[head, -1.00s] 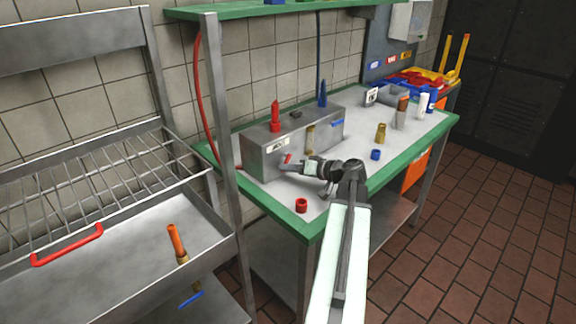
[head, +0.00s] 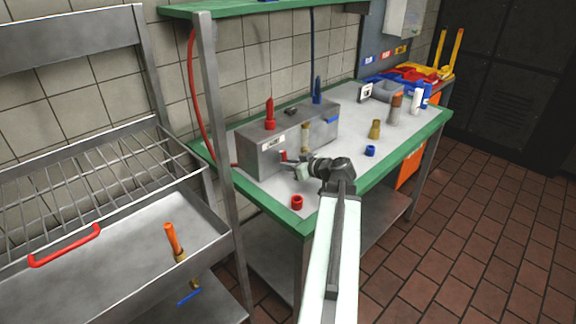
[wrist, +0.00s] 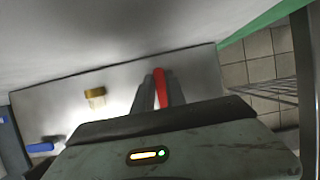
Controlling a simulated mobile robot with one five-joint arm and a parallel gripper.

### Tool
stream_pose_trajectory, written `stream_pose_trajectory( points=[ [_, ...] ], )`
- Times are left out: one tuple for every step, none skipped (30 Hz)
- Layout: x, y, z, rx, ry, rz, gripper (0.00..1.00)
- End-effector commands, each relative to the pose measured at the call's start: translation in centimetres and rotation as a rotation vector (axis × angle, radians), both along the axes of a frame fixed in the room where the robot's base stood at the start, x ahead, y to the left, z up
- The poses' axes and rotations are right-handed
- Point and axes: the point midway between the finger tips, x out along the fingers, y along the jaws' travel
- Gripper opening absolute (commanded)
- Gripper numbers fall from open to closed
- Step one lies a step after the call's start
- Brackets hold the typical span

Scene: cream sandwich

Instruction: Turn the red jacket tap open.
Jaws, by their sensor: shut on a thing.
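The red jacket tap (head: 283,156) is a small red lever low on the front of the grey steel box (head: 262,152). In the head view it looks nearly upright and is partly hidden by my gripper (head: 287,166). In the wrist view the red lever (wrist: 161,86) stands at the grey fingers (wrist: 152,92), pressed close to them. My gripper is shut on the lever, in front of the box.
A brass spout (head: 305,137) and a blue tap lever (head: 332,119) are on the box front to the right. A red ring (head: 297,202) and a blue ring (head: 370,150) lie on the green-edged bench (head: 271,208). A steel post (head: 216,120) stands at left.

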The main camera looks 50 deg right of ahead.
Motion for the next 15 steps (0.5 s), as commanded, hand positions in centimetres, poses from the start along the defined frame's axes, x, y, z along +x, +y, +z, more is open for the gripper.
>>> stream_pose_trajectory(
  points=[
    [0.01,0.15,-0.09,-0.005,0.003,0.005,0.00],
    [0.01,0.14,-0.09,-0.008,0.004,0.004,0.00],
    [0.01,0.13,-0.08,-0.010,0.004,0.004,0.00],
    [0.01,0.13,-0.08,-0.011,0.004,0.005,0.00],
    [0.01,0.12,-0.08,-0.011,0.004,0.005,0.00],
    [0.02,0.12,-0.07,-0.011,0.004,0.005,0.00],
    [0.02,0.12,-0.07,-0.011,0.004,0.005,0.00],
    [0.02,0.11,-0.07,-0.011,0.004,0.005,0.00],
    [0.03,0.11,-0.06,-0.011,0.003,0.005,0.00],
    [0.03,0.11,-0.06,-0.011,0.003,0.005,0.00],
    [0.03,0.11,-0.06,-0.011,0.003,0.005,0.00],
    [0.03,0.11,-0.05,-0.010,0.003,0.004,0.00],
    [0.03,0.11,-0.05,-0.010,0.003,0.004,0.00],
    [0.03,0.11,-0.05,-0.010,0.003,0.004,0.19],
    [0.03,0.11,-0.04,-0.010,0.003,0.004,0.30]
  ],
)
